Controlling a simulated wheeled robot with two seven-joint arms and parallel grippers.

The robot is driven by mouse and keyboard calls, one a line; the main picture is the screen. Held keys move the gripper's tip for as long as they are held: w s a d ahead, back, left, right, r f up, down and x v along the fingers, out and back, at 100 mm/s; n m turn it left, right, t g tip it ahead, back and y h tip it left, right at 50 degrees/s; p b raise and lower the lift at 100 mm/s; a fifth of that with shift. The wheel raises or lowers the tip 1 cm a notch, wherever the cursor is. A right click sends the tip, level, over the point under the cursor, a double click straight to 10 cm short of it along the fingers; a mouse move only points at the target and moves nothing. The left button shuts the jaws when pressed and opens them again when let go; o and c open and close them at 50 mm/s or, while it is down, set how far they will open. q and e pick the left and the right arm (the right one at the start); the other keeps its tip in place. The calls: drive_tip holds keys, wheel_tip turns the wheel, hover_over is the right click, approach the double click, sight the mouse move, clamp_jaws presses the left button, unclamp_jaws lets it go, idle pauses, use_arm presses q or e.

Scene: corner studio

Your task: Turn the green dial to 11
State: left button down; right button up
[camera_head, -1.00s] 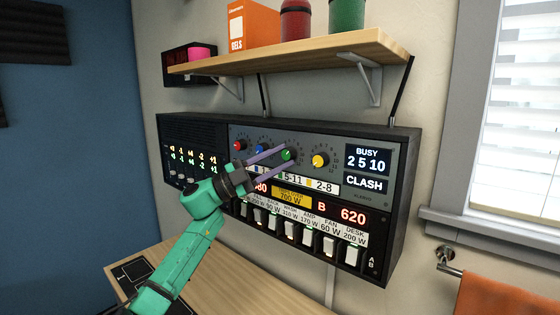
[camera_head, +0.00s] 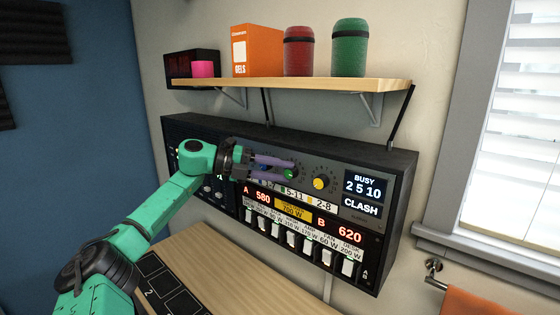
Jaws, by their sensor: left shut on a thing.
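The green dial (camera_head: 290,174) is on the upper grey face of the dark wall-mounted panel (camera_head: 345,152), left of the yellow dial (camera_head: 319,183). My left gripper (camera_head: 287,172) comes in from the left, its two purple fingers lying almost level across the panel. The fingertips are shut on the green dial, one above and one below it. The dial's pointer and most of its scale are too small or covered to read. The blue dial (camera_head: 264,167) shows partly between the fingers; the red dial is hidden behind the gripper. My right gripper is not in view.
A display (camera_head: 367,187) reads BUSY 2 5 10, above CLASH (camera_head: 361,207). A row of white switches (camera_head: 308,247) lies below the dials. A wooden shelf (camera_head: 330,85) with canisters overhangs the panel. A wooden desk (camera_head: 225,270) is below.

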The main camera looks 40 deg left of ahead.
use_arm(q)
drive_tip(key=shift+d+r+m+g+y+p, duration=0.1)
drive_tip(key=shift+r+m+g+y+p, duration=0.2)
drive_tip(key=shift+m+y+p, duration=0.5)
drive_tip(key=shift+f+y+p, duration=0.15)
drive_tip(key=shift+y+p, duration=0.15)
drive_tip(key=shift+p, duration=0.25)
drive_tip(key=shift+d+g, duration=0.1)
drive_tip(key=shift+g, duration=0.2)
drive_tip(key=shift+c, duration=2.4)
unclamp_jaws()
